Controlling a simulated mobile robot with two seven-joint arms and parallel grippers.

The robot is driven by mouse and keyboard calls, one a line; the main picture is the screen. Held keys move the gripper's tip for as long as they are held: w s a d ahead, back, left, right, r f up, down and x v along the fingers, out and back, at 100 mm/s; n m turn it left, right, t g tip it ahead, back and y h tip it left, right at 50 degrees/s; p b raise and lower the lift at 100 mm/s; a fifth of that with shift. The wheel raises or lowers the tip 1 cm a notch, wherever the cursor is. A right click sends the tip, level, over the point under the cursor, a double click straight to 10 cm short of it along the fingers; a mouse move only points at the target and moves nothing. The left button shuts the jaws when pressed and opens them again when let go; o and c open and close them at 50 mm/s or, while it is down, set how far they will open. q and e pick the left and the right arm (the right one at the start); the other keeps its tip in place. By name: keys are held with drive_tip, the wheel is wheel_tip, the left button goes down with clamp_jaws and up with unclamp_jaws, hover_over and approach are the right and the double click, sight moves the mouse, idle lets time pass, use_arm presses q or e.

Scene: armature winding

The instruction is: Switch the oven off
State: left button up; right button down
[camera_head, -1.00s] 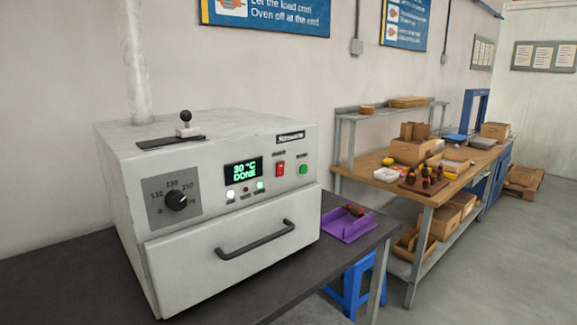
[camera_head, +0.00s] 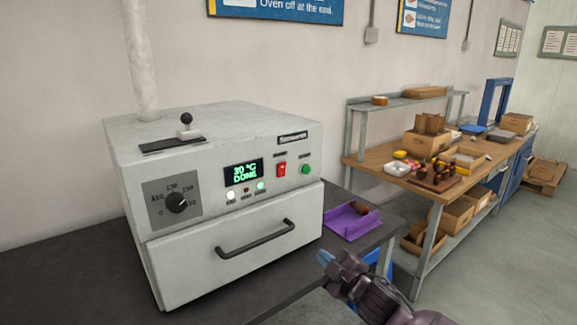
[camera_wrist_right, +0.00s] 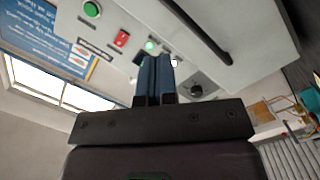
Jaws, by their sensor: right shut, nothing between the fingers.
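The white oven (camera_head: 215,250) stands on a dark bench. The red switch also shows in the right wrist view (camera_wrist_right: 121,39). The dial (camera_head: 176,202) is at the panel's left. The drawer handle (camera_head: 255,239) is below, and the drawer looks closed. My right gripper (camera_head: 324,258) is shut and empty, in front of the bench, apart from the oven. My left gripper is not in view.
A purple tray (camera_head: 350,222) with dark parts lies on the bench right of the oven. A lever (camera_head: 186,127) stands on the oven's top. A wooden workbench (camera_head: 400,180) with boxes and parts stands farther right. The space before the oven panel is clear.

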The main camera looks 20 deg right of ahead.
sight(282, 166)
drive_tip(key=w+r+n+y+p, duration=0.1)
drive_tip(key=w+r+n, duration=0.2)
drive_tip(key=r, duration=0.3)
drive_tip(key=w+d+r+n+t+y, duration=0.1)
drive_tip(key=w+r+n, duration=0.3)
drive_tip(key=r+n, duration=0.2)
drive_tip(key=shift+w+d+r+p, duration=0.2)
drive_tip(key=shift+d+r+p, duration=0.1)
drive_tip(key=shift+r+p, duration=0.05)
drive_tip(key=x, duration=0.7)
drive_tip(key=p+x, duration=0.1)
drive_tip(key=x, duration=0.6)
drive_tip(key=shift+a+r, duration=0.1)
drive_tip(key=shift+r, duration=0.1)
drive_tip(key=shift+a, duration=0.15)
